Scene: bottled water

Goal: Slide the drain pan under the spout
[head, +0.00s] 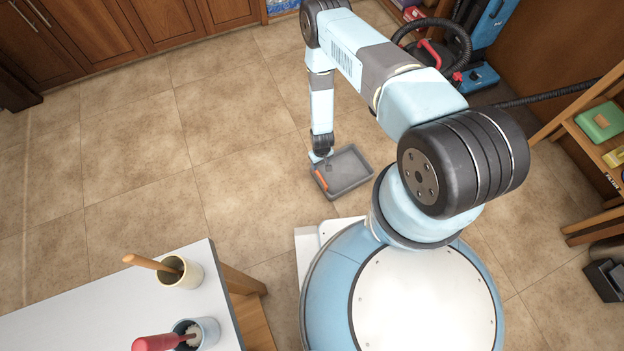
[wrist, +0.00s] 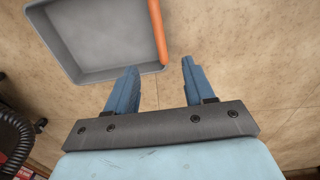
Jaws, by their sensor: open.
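The drain pan (head: 352,170) is a shallow grey rectangular tray lying on the tiled floor. An orange bar (head: 320,180) runs along its left side in the head view. In the wrist view the pan (wrist: 95,38) fills the upper left, with the orange bar (wrist: 157,28) along its right edge. My gripper (wrist: 160,66) is open, its two blue fingers on either side of the line of the bar's near end. I cannot tell whether they touch it. In the head view my gripper (head: 321,160) is over the pan's upper left corner. I cannot make out a spout.
A white table (head: 110,315) with two utensil cups stands at the lower left. Wooden cabinets (head: 110,35) line the back. A vacuum-like machine with a black hose (head: 462,40) is at the upper right, and a wooden shelf (head: 590,130) at the right. The floor left of the pan is clear.

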